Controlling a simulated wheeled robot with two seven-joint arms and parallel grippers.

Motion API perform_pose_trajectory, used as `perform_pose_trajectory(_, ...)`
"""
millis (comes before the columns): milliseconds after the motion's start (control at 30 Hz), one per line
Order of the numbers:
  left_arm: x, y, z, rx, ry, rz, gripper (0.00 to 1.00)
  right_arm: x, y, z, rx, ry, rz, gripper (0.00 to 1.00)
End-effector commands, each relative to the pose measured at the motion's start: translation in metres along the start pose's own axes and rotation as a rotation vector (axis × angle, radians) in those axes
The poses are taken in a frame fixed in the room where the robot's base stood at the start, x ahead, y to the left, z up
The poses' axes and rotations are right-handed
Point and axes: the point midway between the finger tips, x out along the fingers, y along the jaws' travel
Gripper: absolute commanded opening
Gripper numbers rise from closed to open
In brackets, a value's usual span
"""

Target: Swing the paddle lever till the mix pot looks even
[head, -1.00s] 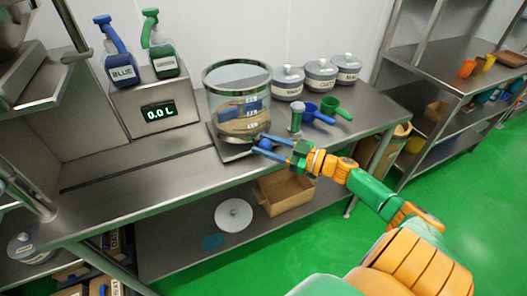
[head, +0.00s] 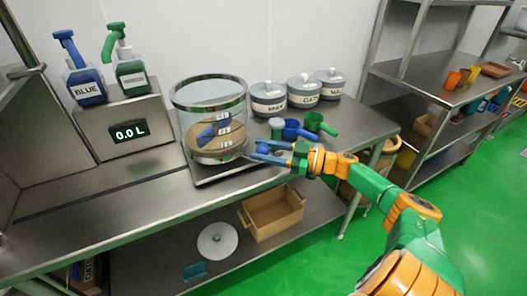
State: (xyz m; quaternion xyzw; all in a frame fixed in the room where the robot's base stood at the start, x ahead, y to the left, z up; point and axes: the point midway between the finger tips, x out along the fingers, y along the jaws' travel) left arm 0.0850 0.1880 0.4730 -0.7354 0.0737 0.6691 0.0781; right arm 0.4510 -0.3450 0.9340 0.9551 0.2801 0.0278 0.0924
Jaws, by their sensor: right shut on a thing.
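The mix pot (head: 209,95) is a clear cylinder with metal rims on a flat metal base, on the steel bench. Tan contents and a blue piece (head: 206,132) show low inside it; they look uneven in colour. The blue knob of the paddle lever (head: 263,148) is at the pot's right side. My right gripper (head: 256,152) reaches in from the right and is shut on the lever at the knob, which its fingers partly hide. The rest of the lever is hard to make out. My left gripper is not in view.
Blue (head: 291,131) and green (head: 315,123) scoops and lidded pots (head: 304,92) stand behind my right gripper.

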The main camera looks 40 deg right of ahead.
Motion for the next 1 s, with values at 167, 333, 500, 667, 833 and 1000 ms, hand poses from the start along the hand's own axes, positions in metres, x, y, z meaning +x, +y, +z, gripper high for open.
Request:
perform_pose_trajectory(167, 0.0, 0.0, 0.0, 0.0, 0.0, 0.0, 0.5, 0.0, 0.002, -0.001, -0.001, 0.002, 0.004, 0.0)
perform_pose_trajectory(333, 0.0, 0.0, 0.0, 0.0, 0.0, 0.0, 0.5, 0.0, 0.002, -0.001, -0.002, 0.002, 0.004, 0.0)
perform_pose_trajectory(500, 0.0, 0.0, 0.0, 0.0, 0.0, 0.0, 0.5, 0.0, 0.001, -0.001, -0.001, 0.002, 0.003, 0.76)
perform_pose_trajectory(667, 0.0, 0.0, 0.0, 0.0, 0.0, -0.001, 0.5, 0.0, 0.001, -0.001, -0.001, 0.001, 0.002, 0.76)
perform_pose_trajectory(833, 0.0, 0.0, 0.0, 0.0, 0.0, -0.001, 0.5, -0.005, 0.0, 0.001, 0.0, -0.002, 0.001, 0.76)
perform_pose_trajectory(1000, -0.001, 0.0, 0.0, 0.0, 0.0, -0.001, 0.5, -0.03, 0.001, 0.001, 0.0, -0.006, 0.001, 0.76)
